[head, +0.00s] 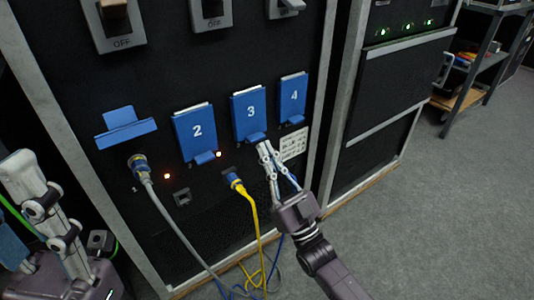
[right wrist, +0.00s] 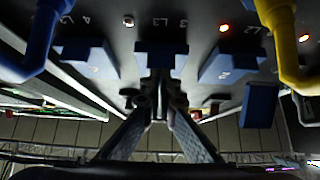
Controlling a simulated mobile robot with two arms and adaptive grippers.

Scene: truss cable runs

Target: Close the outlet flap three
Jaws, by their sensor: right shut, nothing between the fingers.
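Outlet flap three (head: 249,113) is a blue plate marked 3 on the black panel, between flap two (head: 196,131) and flap four (head: 292,96). It hangs nearly flat against the panel, with a blue tab at its lower edge. My right gripper (head: 264,148) is shut and empty, with its fingertips at or just below that tab. In the right wrist view, flap three (right wrist: 162,58) is seen from below, right in front of the fingertips; I cannot tell whether they touch. My left gripper (head: 50,215) is at the lower left, away from the flaps, its fingertips unclear.
Flap one (head: 123,130) sticks out above a grey cable's plug (head: 138,162). A yellow cable (head: 250,210) is plugged in left of my right gripper and hangs to the floor. Switches marked OFF (head: 117,22) are above. Open floor (head: 430,220) and a shelf (head: 485,70) are at right.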

